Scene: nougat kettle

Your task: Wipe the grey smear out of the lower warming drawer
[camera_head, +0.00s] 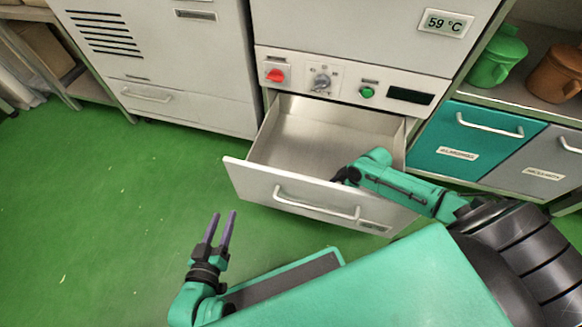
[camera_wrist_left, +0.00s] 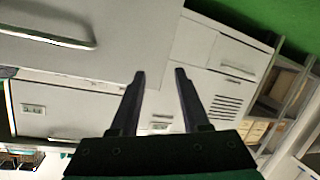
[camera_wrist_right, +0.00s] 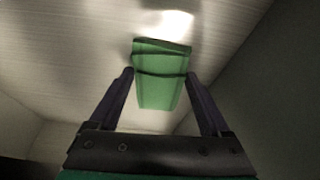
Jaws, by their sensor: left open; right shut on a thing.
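The lower warming drawer (camera_head: 290,205) is pulled open under the control panel, and its pale inner floor shows. I cannot make out a distinct grey smear on it; my right arm covers part of the drawer. My right gripper (camera_wrist_right: 160,76) is inside the drawer, shut on a green pad or folded cloth (camera_wrist_right: 160,92) with dark bands. In the head view its fingers and the pad are hidden by my arm. A bright glare lies beyond the pad in the right wrist view. My left gripper (camera_head: 222,214) is open and empty, outside the drawer at its front left.
The drawer's handle (camera_head: 315,205) runs along its front. The cabinet panel has a red switch (camera_head: 276,74), a dial and a green button (camera_head: 367,92). A teal bin (camera_head: 455,140) and a grey bin stand at right. Green floor (camera_head: 110,230) is clear at left.

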